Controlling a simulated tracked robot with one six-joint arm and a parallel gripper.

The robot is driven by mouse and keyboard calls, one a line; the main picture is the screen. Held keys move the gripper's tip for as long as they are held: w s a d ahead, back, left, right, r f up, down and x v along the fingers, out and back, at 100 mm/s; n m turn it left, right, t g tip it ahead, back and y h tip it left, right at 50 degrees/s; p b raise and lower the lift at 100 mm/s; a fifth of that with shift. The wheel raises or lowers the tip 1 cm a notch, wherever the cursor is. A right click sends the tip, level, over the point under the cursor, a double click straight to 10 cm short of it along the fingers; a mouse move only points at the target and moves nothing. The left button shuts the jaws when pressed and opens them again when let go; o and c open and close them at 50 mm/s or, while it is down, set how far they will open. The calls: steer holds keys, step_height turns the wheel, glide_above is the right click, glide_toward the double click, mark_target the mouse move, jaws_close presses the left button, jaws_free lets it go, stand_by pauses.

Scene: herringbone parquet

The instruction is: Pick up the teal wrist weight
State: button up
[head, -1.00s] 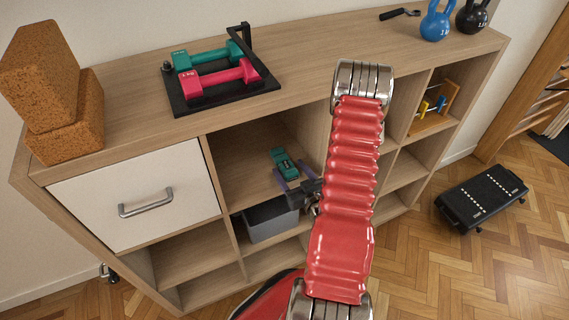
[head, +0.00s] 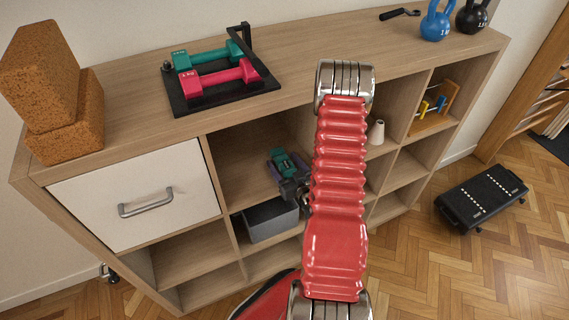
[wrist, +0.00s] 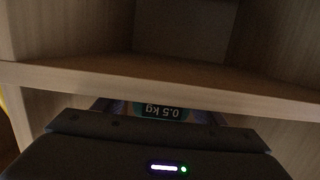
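The teal wrist weight (head: 287,163) lies on the middle shelf inside an open compartment of the wooden shelf unit. In the wrist view a teal thing with an upside-down "0.5 kg" label (wrist: 163,112) shows just past my gripper's dark body. My gripper (head: 288,168) reaches into that compartment, with its purple fingers spread to either side of the weight. The fingers look open; whether they touch the weight is hard to see. My red arm covers the compartment's right part.
A grey bin (head: 270,219) stands in the compartment below. The shelf board's edge (wrist: 170,84) crosses the wrist view close by. A dumbbell rack (head: 222,104) and cork blocks (head: 66,132) stand on top.

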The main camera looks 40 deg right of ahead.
mark_target(284, 160)
steer(key=c, duration=1.5)
steer(key=shift+r, duration=0.1)
steer(key=shift+r, duration=4.9)
